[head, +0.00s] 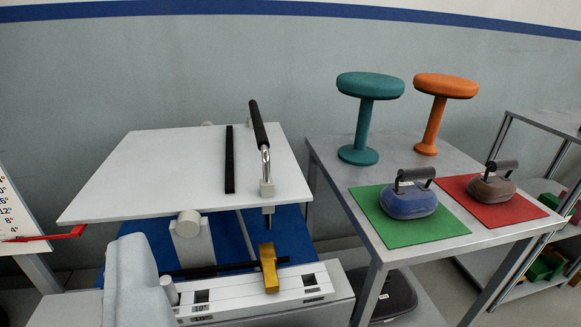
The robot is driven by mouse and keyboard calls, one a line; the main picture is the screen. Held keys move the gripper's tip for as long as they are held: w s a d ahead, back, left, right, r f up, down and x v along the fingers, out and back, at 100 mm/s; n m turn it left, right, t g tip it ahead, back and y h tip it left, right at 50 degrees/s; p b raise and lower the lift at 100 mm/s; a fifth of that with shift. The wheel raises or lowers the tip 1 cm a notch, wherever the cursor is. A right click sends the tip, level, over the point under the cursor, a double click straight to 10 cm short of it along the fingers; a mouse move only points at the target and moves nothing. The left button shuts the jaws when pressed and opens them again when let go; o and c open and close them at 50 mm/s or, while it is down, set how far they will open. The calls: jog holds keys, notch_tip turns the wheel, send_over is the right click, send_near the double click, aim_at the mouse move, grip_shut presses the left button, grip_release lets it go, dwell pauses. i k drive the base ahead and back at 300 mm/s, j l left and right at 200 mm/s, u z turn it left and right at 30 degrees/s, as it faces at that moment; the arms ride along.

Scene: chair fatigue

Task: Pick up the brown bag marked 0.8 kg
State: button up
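The brown bag (490,190) is a rounded weight with a dark handle on top. It sits upright on a red mat (515,214) at the right end of the grey table. A small pale label shows near its handle, too small to read. A similar blue bag (407,204) with a dark handle sits to its left on a green mat (388,233). My gripper does not show in the head view, and nothing is seen touching the brown bag.
A teal stool (367,115) and an orange stool (437,108) stand behind the bags on the grey table (320,155). A white-topped machine (165,170) with an upright black-handled lever (258,125) is at left. A metal shelf (540,122) stands at far right.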

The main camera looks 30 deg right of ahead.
aim_at(488, 187)
jog(key=z, duration=1.9)
